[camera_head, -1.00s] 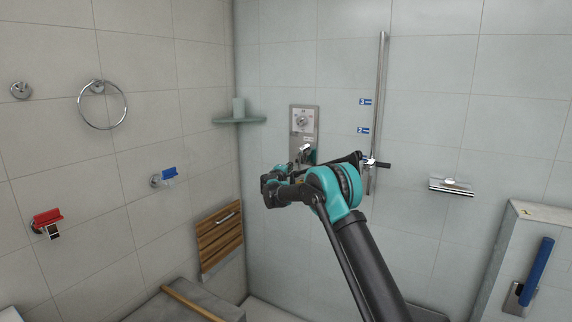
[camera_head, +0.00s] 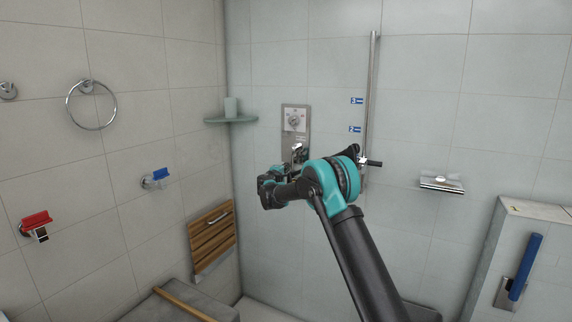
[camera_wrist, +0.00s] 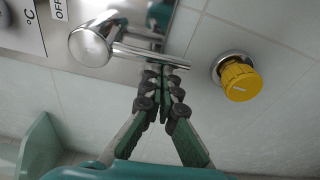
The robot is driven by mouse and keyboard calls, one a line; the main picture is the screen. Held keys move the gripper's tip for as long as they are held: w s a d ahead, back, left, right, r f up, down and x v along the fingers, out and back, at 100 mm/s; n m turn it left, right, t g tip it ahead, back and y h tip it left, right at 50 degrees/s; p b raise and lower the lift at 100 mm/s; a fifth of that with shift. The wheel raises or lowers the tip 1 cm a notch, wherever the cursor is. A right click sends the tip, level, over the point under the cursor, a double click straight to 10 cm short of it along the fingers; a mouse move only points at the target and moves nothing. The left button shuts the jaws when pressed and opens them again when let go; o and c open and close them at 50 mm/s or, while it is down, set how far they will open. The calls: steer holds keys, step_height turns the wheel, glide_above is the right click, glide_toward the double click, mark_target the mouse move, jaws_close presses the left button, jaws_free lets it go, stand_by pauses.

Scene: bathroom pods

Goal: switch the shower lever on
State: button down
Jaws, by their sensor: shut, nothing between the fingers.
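The steel shower panel (camera_head: 307,128) is on the back wall, with a round dial (camera_head: 295,121) at its upper part. The chrome shower lever (camera_head: 297,152) is low on the panel, just above my arm. In the wrist view the lever (camera_wrist: 92,44) has a round hub and a thin handle reaching right, near an "OFF" label (camera_wrist: 60,9). My gripper (camera_wrist: 163,75) is shut and empty, its fingertips just below the handle's outer part. I cannot tell whether they touch it. In the head view my arm hides most of the gripper.
A yellow knob (camera_wrist: 240,80) sits on the wall right of the fingers. A green corner shelf (camera_head: 231,120) is left of the panel; a vertical rail (camera_head: 370,100) is to its right. A wooden fold-down seat (camera_head: 211,237) hangs on the left wall.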

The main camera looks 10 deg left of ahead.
steer(key=shift+d, duration=0.15)
steer(key=s+d+r+n+g+h, duration=0.1)
steer(key=d+r+n, duration=0.5)
steer(key=n, duration=0.8)
steer(key=shift+s+d+n+g+h, duration=0.3)
steer(key=shift+s+d+n+g, duration=0.15)
steer(key=shift+s+d, duration=0.75)
steer(key=shift+w+r, duration=0.15)
steer(key=shift+r, duration=0.05)
steer(key=shift+d+f, duration=0.1)
